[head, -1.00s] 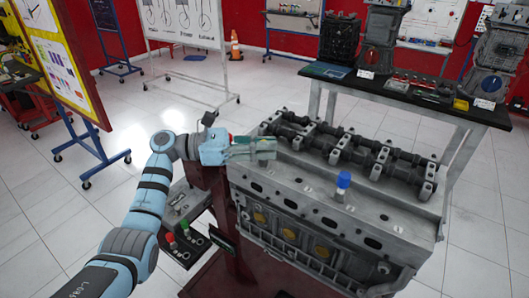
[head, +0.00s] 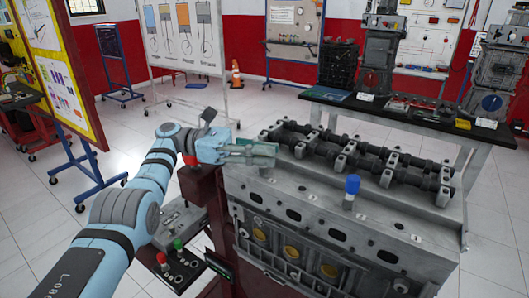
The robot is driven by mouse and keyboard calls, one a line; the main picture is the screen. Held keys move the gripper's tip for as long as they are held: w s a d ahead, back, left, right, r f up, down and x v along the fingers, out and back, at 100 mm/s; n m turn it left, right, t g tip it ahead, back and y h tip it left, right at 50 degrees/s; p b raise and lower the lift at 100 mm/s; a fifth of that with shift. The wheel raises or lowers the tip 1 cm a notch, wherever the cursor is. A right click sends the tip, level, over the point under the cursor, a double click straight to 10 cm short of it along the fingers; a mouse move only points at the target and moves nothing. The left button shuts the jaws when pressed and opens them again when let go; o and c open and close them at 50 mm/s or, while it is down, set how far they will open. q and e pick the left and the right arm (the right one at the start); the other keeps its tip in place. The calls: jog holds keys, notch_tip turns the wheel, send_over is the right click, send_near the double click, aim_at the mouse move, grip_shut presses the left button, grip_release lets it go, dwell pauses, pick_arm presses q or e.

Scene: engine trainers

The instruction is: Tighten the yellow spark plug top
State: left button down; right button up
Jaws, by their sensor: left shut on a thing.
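My left gripper (head: 272,153) reaches in from the left, over the top left end of the grey engine block (head: 310,195). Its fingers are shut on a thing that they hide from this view. No yellow spark plug top shows anywhere, so I cannot tell from the picture whether it is the thing held. A blue spark plug top (head: 352,184) stands upright on the block's top face, to the right of my gripper and apart from it. My right gripper is not in view.
A dark tray (head: 190,281) with a red top (head: 161,258) and a green top (head: 178,244) lies left of the block. The camshafts (head: 350,150) run along the block behind my gripper. A black-topped table (head: 400,113) stands behind.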

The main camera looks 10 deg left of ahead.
pick_arm(q)
jog(key=c, duration=1.4)
grip_release()
jog(key=shift+f, duration=0.1)
notch_tip(320, 180, up, 10)
